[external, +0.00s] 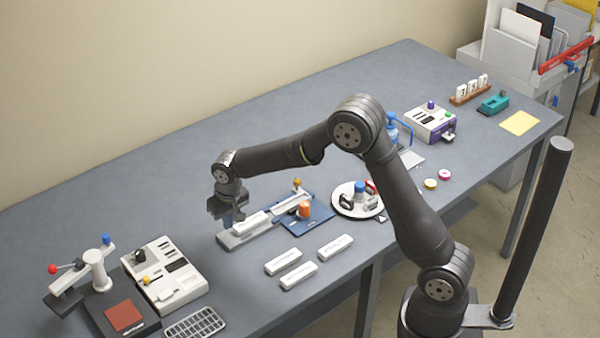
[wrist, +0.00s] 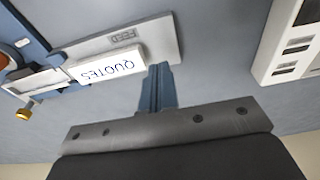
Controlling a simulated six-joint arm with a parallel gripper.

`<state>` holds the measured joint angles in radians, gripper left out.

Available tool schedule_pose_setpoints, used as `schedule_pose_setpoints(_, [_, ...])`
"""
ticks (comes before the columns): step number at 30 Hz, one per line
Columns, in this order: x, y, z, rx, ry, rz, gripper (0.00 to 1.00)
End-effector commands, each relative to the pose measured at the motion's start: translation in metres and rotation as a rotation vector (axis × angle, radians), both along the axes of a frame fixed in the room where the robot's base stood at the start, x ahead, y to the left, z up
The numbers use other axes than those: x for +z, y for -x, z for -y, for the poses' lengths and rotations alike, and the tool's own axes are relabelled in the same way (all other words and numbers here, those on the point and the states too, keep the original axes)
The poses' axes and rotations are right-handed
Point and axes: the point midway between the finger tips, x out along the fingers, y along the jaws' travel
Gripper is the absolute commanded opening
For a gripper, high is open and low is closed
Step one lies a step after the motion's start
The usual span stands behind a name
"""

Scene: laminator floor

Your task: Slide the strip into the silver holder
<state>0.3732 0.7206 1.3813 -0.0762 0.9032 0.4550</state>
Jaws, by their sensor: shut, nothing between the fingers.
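The strip is a white block (wrist: 108,68) lettered QUOTES, lying flat on a grey plate marked FEED (wrist: 150,35). In the external view the strip (external: 255,220) lies in line with the silver holder (external: 286,208) on the blue base. In the wrist view the strip's far end is close to the holder (wrist: 35,83); whether it has entered cannot be told. My gripper (wrist: 157,75) is shut and empty, its fingertips beside the strip's near end; contact is unclear. In the external view my gripper (external: 235,222) is low over the plate's left part.
An orange knob (external: 304,210) and a yellow knob (external: 297,182) stand by the holder. Several white blocks (external: 298,275) lie in front. A white device (external: 165,272) is to the left, and a round white tray (external: 345,208) to the right. The table behind is clear.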

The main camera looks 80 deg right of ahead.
Motion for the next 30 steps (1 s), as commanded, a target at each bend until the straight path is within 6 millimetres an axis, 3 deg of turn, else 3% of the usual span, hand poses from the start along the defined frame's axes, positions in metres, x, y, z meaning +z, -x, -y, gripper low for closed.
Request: schedule_pose_setpoints(30, [-0.026, 0.000, 0.000, 0.000, 0.000, -0.001, 0.00])
